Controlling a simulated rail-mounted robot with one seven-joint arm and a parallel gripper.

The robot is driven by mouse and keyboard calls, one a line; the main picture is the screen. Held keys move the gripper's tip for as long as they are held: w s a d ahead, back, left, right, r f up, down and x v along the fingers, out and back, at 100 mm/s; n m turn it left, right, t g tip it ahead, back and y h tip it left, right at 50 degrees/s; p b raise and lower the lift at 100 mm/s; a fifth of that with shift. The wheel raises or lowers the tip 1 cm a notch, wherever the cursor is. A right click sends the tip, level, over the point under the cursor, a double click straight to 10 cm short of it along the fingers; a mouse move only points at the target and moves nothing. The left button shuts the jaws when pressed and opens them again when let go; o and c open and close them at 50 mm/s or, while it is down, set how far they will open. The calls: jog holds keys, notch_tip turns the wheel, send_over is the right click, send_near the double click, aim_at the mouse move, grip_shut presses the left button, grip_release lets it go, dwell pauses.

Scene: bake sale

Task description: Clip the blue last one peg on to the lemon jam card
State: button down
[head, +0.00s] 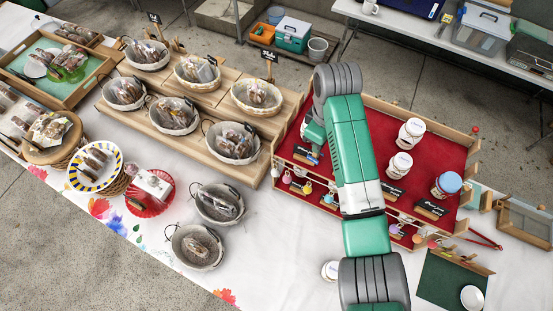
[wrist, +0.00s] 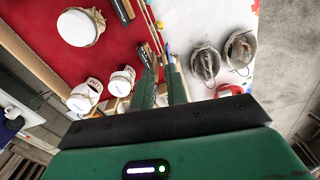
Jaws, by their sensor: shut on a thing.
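My gripper (head: 314,150) hangs over the left edge of the red jam stand (head: 375,112), partly hidden by my arm. In the wrist view its two green fingers (wrist: 163,72) are close together. A small blue peg (wrist: 167,48) shows at the fingertips, and a bit of blue (head: 314,157) shows there in the head view. A black card (head: 304,153) stands right beside the fingertips; it also shows in the wrist view (wrist: 145,52). Other black cards stand on the red cloth (head: 392,190), (head: 431,208). The writing is too small to read, so I cannot tell which is the lemon jam card.
White-topped jars (head: 410,133), (head: 399,165) and a blue-topped jar (head: 446,184) stand on the red cloth. Several coloured pegs (head: 308,187) hang along the stand's front. Baskets of baked goods (head: 219,203) stand to the left. White tablecloth (head: 270,240) is clear in front.

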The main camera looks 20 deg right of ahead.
jog(key=s+d+n+b, duration=0.1)
jog(key=s+d, duration=0.2)
jog(key=d, duration=0.7)
notch_tip(320, 180, down, 4)
jog(key=b, duration=0.4)
jog(key=shift+d+r, duration=0.1)
jog(key=shift+r, duration=0.1)
jog(key=shift+f, duration=0.25)
jog(key=shift+f, duration=0.3)
jog(key=shift+f, duration=0.1)
dwell(0.5)
